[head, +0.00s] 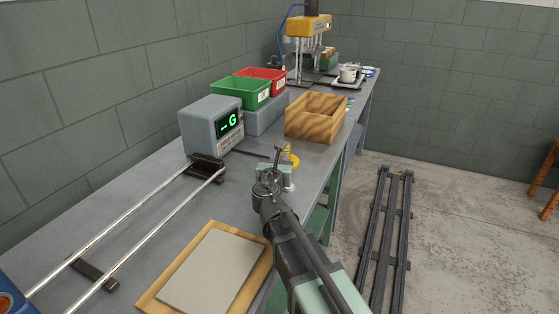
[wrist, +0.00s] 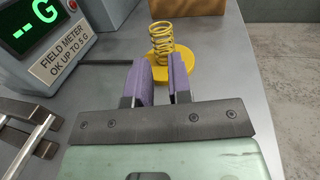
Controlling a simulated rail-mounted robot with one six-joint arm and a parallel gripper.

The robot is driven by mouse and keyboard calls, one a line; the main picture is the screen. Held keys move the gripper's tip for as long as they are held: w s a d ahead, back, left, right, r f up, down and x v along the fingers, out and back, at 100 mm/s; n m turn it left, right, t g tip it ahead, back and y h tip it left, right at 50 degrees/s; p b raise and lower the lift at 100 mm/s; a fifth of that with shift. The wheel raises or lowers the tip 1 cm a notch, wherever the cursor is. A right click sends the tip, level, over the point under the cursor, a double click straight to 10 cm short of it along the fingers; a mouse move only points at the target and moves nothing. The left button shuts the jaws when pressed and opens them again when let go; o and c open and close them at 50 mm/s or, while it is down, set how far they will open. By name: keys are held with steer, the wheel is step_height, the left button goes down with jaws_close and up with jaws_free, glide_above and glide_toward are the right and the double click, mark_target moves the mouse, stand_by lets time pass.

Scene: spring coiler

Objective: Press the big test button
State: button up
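I cannot make out a part that is clearly the big test button in either view. A yellow coil spring (wrist: 162,42) stands upright on a round yellow base (wrist: 187,62) on the bench, just beyond my gripper. The spring also shows in the head view (head: 287,153), partly hidden by my wrist. My gripper (wrist: 159,76) has two purple fingers, apart with nothing held between them. In the head view my arm's end is over the bench's right edge and its fingertips are hidden.
A grey field meter (head: 212,127) with a green display stands left of the spring. Two metal rails (head: 140,232) run at the left, past a wood-edged board (head: 150,302). Green (head: 241,92) and red bins, a wooden box (head: 316,117) and a yellow machine (head: 307,24) stand farther back.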

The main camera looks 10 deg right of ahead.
jaws_close()
stand_by(1.3)
